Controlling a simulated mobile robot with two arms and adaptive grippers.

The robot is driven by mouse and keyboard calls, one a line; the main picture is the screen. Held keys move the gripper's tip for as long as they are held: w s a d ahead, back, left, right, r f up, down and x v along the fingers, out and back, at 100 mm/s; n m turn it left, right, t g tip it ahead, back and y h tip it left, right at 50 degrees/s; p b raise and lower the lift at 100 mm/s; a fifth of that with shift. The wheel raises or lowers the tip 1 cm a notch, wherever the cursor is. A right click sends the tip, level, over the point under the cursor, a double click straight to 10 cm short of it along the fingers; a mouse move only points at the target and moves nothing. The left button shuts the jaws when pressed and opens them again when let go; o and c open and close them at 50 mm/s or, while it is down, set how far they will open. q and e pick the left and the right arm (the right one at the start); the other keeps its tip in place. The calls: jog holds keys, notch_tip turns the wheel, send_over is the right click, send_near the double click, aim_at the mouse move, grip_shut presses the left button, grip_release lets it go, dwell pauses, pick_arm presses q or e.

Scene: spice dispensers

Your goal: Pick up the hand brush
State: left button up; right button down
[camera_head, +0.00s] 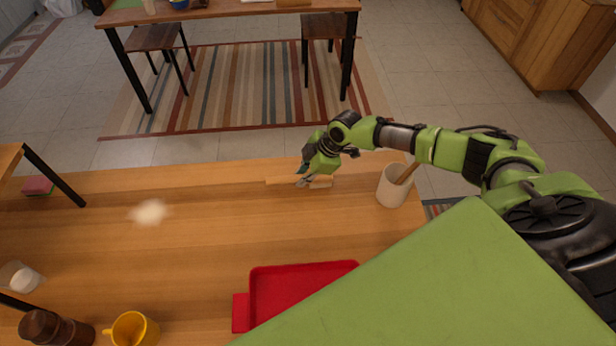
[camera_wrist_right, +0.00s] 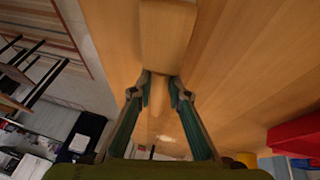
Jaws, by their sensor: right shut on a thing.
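The wooden hand brush (camera_head: 281,181) is at the far edge of the wooden table in the head view. My right gripper (camera_head: 304,180) is over the middle of it. In the right wrist view the wide part of the brush (camera_wrist_right: 168,38) points away from me. The fingers of the gripper (camera_wrist_right: 161,90) are closed on its narrower part, one on each side. I cannot tell whether the brush touches the table. Its bristles are hidden. My left gripper is not in view.
A white cup (camera_head: 391,189) with a wooden utensil stands right of the gripper. A red dustpan (camera_head: 243,312) lies at the front. A white powder pile (camera_head: 150,212) is on the left. A yellow mug (camera_head: 133,329) stands front left. The table's middle is clear.

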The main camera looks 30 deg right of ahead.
jog(key=shift+r, duration=0.1)
jog(key=shift+r+b, duration=0.45)
jog(key=shift+r, duration=0.05)
jog(key=s+a+r+b, duration=0.3)
jog(key=s+a+r, duration=0.6)
jog(key=r, duration=0.3)
jog(key=shift+s, duration=0.9)
jog(key=c, duration=2.5)
grip_release()
grip_shut()
